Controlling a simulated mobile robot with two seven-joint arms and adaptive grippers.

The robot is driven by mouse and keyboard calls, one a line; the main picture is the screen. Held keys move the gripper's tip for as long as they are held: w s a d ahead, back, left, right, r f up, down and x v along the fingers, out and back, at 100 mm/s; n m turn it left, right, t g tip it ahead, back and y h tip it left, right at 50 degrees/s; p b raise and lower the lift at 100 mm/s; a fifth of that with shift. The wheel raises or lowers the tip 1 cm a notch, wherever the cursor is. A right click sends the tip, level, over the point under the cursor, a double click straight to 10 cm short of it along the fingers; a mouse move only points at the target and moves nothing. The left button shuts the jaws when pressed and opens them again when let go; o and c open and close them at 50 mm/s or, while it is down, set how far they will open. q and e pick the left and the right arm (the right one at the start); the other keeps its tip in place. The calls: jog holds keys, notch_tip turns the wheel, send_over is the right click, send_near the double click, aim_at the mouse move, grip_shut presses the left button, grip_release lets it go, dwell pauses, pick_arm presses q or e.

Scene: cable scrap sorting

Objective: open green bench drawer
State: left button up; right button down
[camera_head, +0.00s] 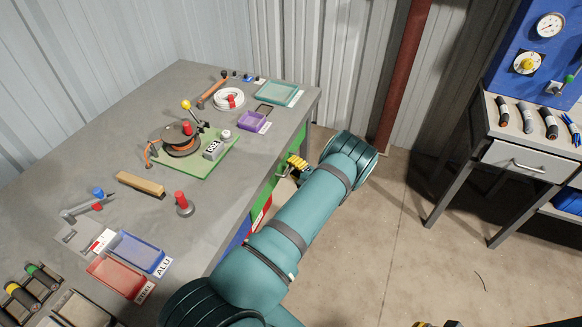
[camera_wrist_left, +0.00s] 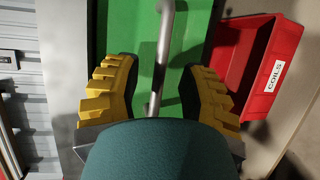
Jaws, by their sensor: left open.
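The green bench drawer (camera_wrist_left: 118,28) shows its front in the left wrist view, with a grey bar handle (camera_wrist_left: 165,45) running up its middle. In the head view a strip of the green front (camera_head: 258,191) shows on the bench's right side, partly behind my left arm. My left gripper (camera_head: 297,164) is at that front. In the left wrist view its yellow ribbed fingers (camera_wrist_left: 158,88) are open, one on each side of the handle, with a gap to it. The drawer looks closed. A small yellow and dark part at the head view's bottom edge may be my right gripper (camera_head: 436,324).
A red container (camera_wrist_left: 258,60) labelled COILS is beside the green front in the left wrist view. The grey bench top (camera_head: 217,205) holds trays, a cable reel and tools. A second bench (camera_head: 525,157) stands at the right. The floor between is mostly clear.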

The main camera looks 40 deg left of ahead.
pick_arm(q)
jog(key=shift+w+a+f, duration=0.1)
jog(key=shift+a+f, duration=0.05)
jog(key=shift+a, duration=0.65)
pick_arm(e)
jog(key=shift+f, duration=0.1)
pick_arm(q)
jog(key=shift+o, duration=0.2)
grip_shut()
jog(key=shift+d, duration=0.1)
